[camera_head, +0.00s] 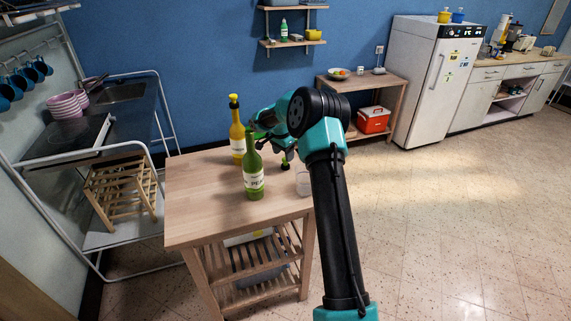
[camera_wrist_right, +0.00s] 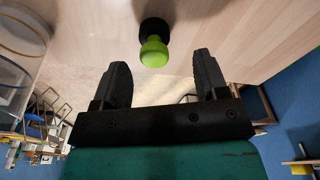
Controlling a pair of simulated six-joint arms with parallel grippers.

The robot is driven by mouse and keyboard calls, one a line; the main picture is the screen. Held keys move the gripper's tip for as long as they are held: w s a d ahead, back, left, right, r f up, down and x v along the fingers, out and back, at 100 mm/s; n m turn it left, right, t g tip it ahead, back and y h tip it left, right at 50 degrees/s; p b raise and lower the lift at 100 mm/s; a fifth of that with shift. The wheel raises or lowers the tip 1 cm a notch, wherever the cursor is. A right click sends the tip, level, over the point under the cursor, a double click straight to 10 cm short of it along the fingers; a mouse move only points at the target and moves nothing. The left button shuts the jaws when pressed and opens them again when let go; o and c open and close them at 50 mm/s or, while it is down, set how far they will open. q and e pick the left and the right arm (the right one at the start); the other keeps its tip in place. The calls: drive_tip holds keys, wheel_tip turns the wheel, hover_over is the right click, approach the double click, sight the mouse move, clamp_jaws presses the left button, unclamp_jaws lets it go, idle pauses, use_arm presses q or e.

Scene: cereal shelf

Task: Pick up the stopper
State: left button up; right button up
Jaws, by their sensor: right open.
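The stopper has a green knob and a black part. In the right wrist view the stopper (camera_wrist_right: 154,52) stands on the wooden table just ahead of my right gripper (camera_wrist_right: 160,75), roughly centred between the fingers but beyond their tips. My right gripper is open and empty. In the head view the stopper (camera_head: 285,166) is a small dark and green shape on the table, partly hidden by my right arm. A green bottle (camera_head: 253,180) and a yellow bottle (camera_head: 237,135) with a yellow top stand to its left. My left gripper is not in view.
The wooden table (camera_head: 195,205) has bare room on its left. A clear glass (camera_head: 303,184) stands near its right edge, close to my arm. A wooden rack (camera_head: 122,190) and a metal-framed sink unit (camera_head: 120,93) are on the left.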

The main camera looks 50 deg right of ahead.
drive_tip(key=shift+s+d+f, duration=0.1)
drive_tip(key=shift+d+f, duration=0.05)
drive_tip(key=shift+f, duration=0.7)
drive_tip(key=shift+s+d+f, duration=0.1)
drive_tip(key=shift+s+f, duration=0.05)
drive_tip(key=shift+f, duration=0.7)
drive_tip(key=shift+s+d+f, duration=0.1)
drive_tip(key=shift+d+f, duration=0.05)
drive_tip(key=shift+f, duration=0.7)
drive_tip(key=c, duration=0.9)
drive_tip(key=shift+c, duration=0.2)
wheel_tip(320, 180, up, 10)
drive_tip(key=shift+r, duration=0.1)
drive_tip(key=shift+a, duration=0.1)
